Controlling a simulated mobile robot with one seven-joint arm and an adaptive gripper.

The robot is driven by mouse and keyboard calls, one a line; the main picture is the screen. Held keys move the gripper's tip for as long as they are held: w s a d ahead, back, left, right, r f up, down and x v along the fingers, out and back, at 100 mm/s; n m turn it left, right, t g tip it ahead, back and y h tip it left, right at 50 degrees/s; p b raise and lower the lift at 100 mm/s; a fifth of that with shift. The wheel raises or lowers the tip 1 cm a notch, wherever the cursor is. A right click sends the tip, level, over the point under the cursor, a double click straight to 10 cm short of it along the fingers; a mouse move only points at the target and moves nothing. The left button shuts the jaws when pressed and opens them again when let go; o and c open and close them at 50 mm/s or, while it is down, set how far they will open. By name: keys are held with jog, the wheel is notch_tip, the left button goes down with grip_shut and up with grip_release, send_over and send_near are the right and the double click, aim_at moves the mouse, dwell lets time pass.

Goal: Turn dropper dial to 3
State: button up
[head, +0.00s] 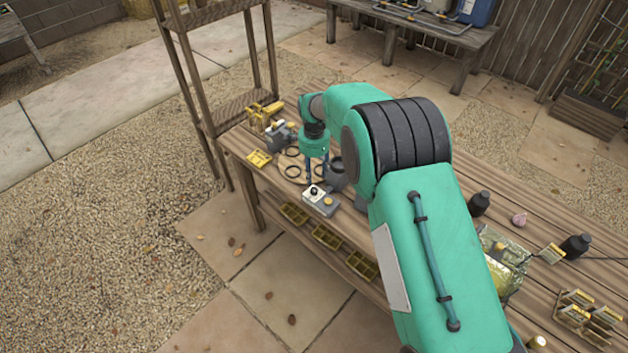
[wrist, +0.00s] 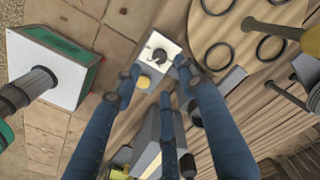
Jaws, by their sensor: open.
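The dropper dial (head: 314,192) is a small dark knob on a white plate, on top of a grey box (head: 321,205) near the bench's front edge.
A yellow tray (head: 259,158) and a grey device with yellow parts (head: 280,134) stand to the left. Dark bottles (head: 479,203) stand to the right. A wooden shelf frame (head: 190,80) rises at the bench's left end.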

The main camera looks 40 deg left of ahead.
jog(key=shift+r, duration=1.65)
